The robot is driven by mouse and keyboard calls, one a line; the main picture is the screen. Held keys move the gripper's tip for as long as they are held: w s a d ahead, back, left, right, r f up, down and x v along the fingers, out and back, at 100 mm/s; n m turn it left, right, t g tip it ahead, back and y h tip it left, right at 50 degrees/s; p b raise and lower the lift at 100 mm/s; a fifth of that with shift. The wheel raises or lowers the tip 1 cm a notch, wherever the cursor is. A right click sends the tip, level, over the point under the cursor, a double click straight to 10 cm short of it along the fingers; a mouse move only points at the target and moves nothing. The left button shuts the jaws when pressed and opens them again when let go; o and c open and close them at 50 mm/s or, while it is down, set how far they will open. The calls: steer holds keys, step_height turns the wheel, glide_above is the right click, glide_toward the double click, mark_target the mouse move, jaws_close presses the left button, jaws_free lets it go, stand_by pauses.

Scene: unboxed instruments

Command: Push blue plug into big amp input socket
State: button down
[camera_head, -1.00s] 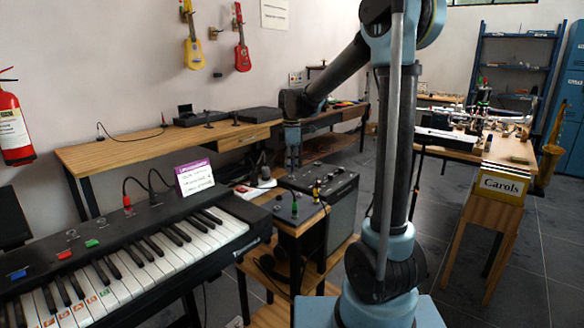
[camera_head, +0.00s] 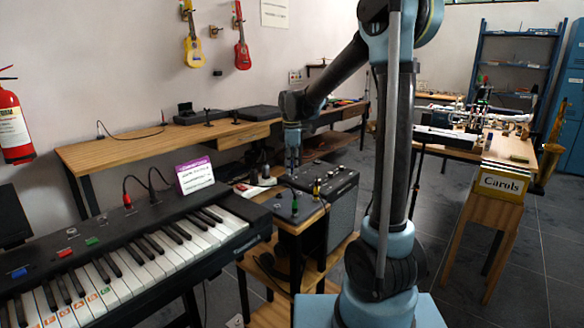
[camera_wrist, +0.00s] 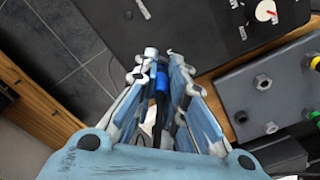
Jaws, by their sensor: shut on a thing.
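My gripper (camera_wrist: 165,57) is shut on the blue plug (camera_wrist: 161,83), which sits between the two fingers in the wrist view. The plug's tip is hard to make out. The big amp (camera_wrist: 190,28) is the dark box just beyond the fingertips, with small sockets or fittings and a red-marked dial on its face. I cannot tell which one is the input socket, or whether the plug touches it. In the head view, my gripper (camera_head: 292,164) points down at the back left edge of the amp (camera_head: 342,207); the plug is too small to see there.
A grey pedal box (camera_wrist: 285,92) with several sockets lies right of my gripper, with yellow and green plugs at its edge. It stands on a small wooden stand in the head view (camera_head: 290,207). A keyboard (camera_head: 130,255) fills the left front. A wooden bench (camera_head: 120,150) runs behind.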

steer(key=shift+f, duration=0.4)
stand_by(0.3)
steer(key=c, duration=1.6)
jaws_free()
steer(key=shift+o, duration=0.2)
steer(key=shift+r, duration=0.1)
step_height(320, 180, up, 11)
steer(key=shift+r, duration=0.1)
steer(key=shift+d+r, duration=0.15)
steer(key=s+d+f+m, duration=0.2)
steer(key=s+d+m, duration=0.3)
steer(key=s+d, duration=0.4)
steer(key=s+d+f+m, duration=0.4)
steer(key=s+f, duration=0.1)
steer(key=s, duration=0.2)
steer(key=s+d+f+m+t, duration=0.1)
steer(key=s+d+f+m, duration=0.3)
steer(key=s, duration=0.4)
steer(key=s+d+f+m+t, duration=0.1)
steer(key=s+d+f+m, duration=0.3)
steer(key=s+f+m, duration=0.2)
step_height(320, 180, down, 2)
steer(key=shift+s+d+f, duration=0.15)
steer(key=shift+s+d, duration=0.05)
steer(key=shift+s, duration=0.7)
